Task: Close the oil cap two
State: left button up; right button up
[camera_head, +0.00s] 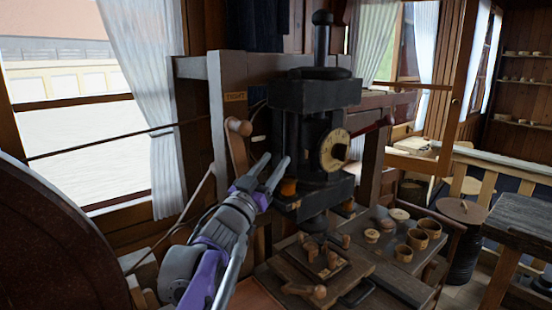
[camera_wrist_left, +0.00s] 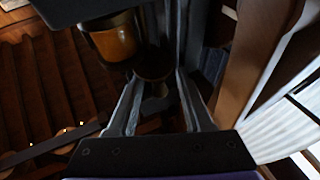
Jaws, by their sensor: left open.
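My left gripper (camera_head: 277,161) is open, with its two fingers pointing up beside the left side of the dark machine (camera_head: 312,130). An amber oil cup (camera_head: 288,187) sits low on that side, just right of the fingers. In the left wrist view the amber cup (camera_wrist_left: 117,40) is beyond the fingers to the upper left. A dark round piece (camera_wrist_left: 154,64) shows between the fingertips of the left gripper (camera_wrist_left: 157,77); it may be the oil cap, but I cannot tell whether it is touched. No number is readable on it. My right gripper is out of view.
A wooden-knobbed lever (camera_head: 238,127) stands left of the machine, close to my left gripper. Wooden cups (camera_head: 417,239) and small turned pieces stand on the bench in front.

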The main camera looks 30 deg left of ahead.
pick_arm(q)
jog(key=shift+x, duration=0.95)
jog(key=shift+c, duration=0.3)
grip_shut()
